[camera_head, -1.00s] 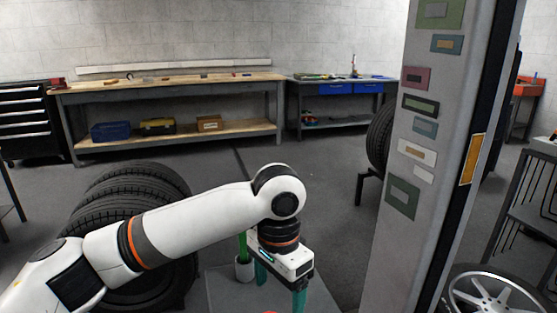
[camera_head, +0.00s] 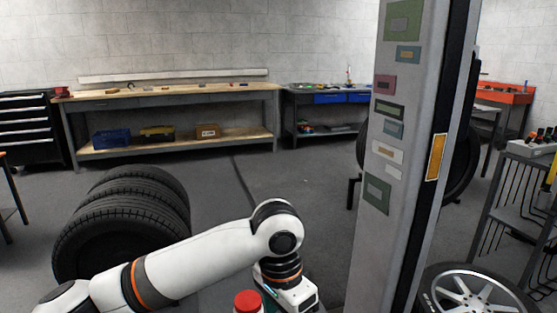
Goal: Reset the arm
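My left arm comes in from the lower left, white with orange and dark bands, and bends down at its wrist. My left gripper (camera_head: 290,293) points down at the bottom edge of the view. Only its white body shows. Its fingers are cut off by the picture edge, so I cannot tell whether it is open or holds anything. My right arm and gripper are not in view.
A red-capped container (camera_head: 248,301) stands close left of the gripper. Stacked tires (camera_head: 120,220) lie left, beyond the arm. A workbench (camera_head: 165,93) lines the back wall. The middle floor is clear.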

